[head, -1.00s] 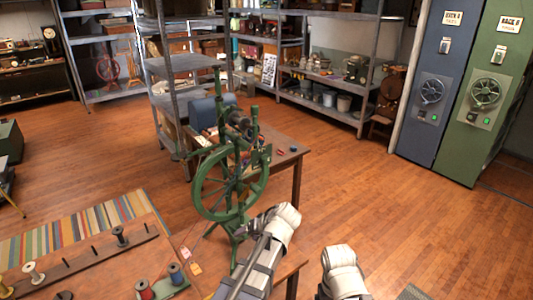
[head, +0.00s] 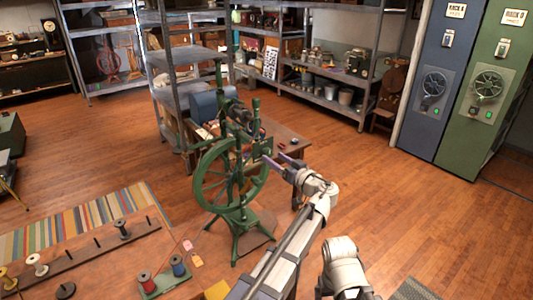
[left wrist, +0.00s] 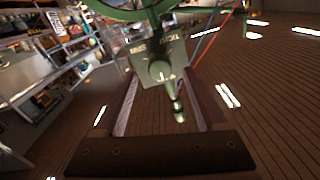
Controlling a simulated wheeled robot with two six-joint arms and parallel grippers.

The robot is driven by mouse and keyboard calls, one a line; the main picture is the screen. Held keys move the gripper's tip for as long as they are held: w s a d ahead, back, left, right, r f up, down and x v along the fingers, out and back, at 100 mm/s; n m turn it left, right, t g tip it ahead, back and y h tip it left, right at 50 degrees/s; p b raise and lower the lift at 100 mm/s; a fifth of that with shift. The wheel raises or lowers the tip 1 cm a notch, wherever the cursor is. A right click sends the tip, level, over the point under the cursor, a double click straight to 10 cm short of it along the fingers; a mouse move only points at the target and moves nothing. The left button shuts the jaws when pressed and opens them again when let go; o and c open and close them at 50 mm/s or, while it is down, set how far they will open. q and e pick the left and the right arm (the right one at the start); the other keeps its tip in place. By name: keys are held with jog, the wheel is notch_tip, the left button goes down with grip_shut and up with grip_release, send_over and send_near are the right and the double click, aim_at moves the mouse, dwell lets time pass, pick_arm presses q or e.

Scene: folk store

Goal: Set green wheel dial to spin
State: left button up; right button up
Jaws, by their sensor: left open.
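The green spinning wheel (head: 211,204) stands upright in the middle of the head view. In the left wrist view, its green dial box (left wrist: 143,65) carries two upside-down labels; one seems to read SPIN. A small dial knob (left wrist: 160,71) sits below the labels; I cannot tell which label it points to. My left gripper (head: 276,160) is open and empty, just right of the wheel's frame. In the left wrist view its fingers (left wrist: 161,78) lie on either side of the knob, apparently not touching it. My right gripper is out of view.
A wooden table (head: 290,142) stands behind the wheel. A bench (head: 90,285) with thread spools is at front left. Metal shelves (head: 180,60) stand at the back. Blue (head: 425,120) and green (head: 470,135) racks stand right. The floor between is clear.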

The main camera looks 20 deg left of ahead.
aim_at(270, 155)
pick_arm(q)
jog(key=shift+x, duration=2.8)
grip_shut()
